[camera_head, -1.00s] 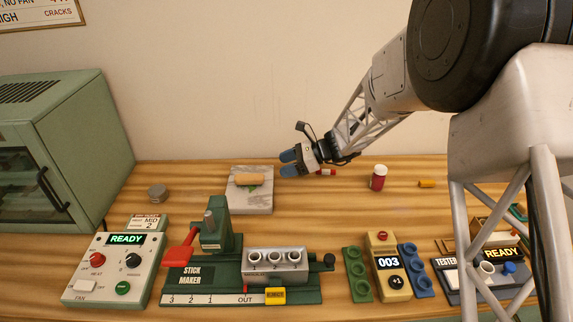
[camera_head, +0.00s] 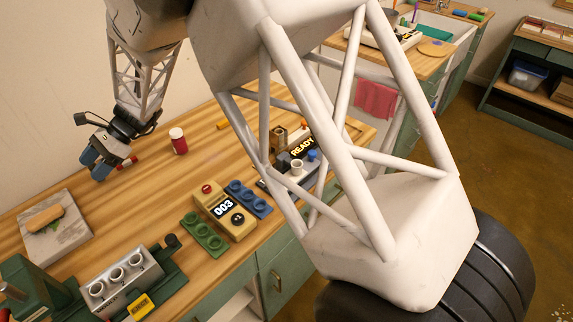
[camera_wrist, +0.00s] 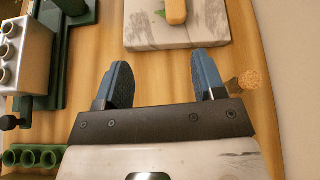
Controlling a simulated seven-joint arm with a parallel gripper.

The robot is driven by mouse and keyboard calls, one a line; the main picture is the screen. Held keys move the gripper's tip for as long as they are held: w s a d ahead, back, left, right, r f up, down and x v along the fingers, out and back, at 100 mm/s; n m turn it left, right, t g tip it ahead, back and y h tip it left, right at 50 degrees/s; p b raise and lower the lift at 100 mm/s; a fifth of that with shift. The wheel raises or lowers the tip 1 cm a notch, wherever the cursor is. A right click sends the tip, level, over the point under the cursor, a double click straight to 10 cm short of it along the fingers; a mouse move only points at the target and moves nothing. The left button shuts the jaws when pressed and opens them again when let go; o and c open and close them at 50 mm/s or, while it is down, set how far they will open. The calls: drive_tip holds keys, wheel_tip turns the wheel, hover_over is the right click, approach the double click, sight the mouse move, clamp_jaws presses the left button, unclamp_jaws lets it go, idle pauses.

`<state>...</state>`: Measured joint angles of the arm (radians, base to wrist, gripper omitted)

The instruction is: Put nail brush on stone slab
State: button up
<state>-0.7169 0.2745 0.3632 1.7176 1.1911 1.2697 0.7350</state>
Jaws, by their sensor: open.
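The nail brush, a tan wooden block with green under it (camera_head: 45,217), lies on the grey stone slab (camera_head: 70,240) at the left of the head view. In the wrist view the brush (camera_wrist: 176,10) is at the top, cut off by the frame, on the slab (camera_wrist: 150,38). My gripper (camera_head: 94,166) is to the right of the slab, apart from the brush. In the wrist view its two blue fingers (camera_wrist: 163,80) are spread with only wooden table between them, just short of the slab's near edge.
A small red-and-white item (camera_head: 131,160) lies close by my gripper, and a red jar (camera_head: 178,141) stands farther right. The stick maker's metal block (camera_head: 120,280), a green holder (camera_head: 203,237) and a counter (camera_head: 226,212) are toward the front. Table between them is clear.

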drive_tip(key=s+d+r+n+t+h, duration=0.15)
drive_tip(key=d+r, duration=0.25)
drive_tip(key=d, duration=0.8)
drive_tip(key=d+r+n+t+h, duration=0.1)
drive_tip(key=d+r+t, duration=0.25)
drive_tip(key=d, duration=0.85)
drive_tip(key=s+d+r+n+t+h, duration=0.15)
drive_tip(key=d+r, duration=0.35)
drive_tip(key=d, duration=0.7)
drive_tip(key=s+d+n+t+h, duration=0.1)
drive_tip(key=s+d, duration=0.5)
drive_tip(key=d, duration=0.3)
drive_tip(key=s+d+n+t+h, duration=0.1)
drive_tip(key=s+d, duration=0.4)
drive_tip(key=d, duration=0.5)
drive_tip(key=s+d+r+n+t+h, duration=0.1)
drive_tip(key=s+d+n+t+h, duration=0.1)
drive_tip(key=s+d, duration=0.4)
drive_tip(key=d+t+h, duration=0.1)
drive_tip(key=d, duration=0.3)
drive_tip(key=shift+s, duration=0.3)
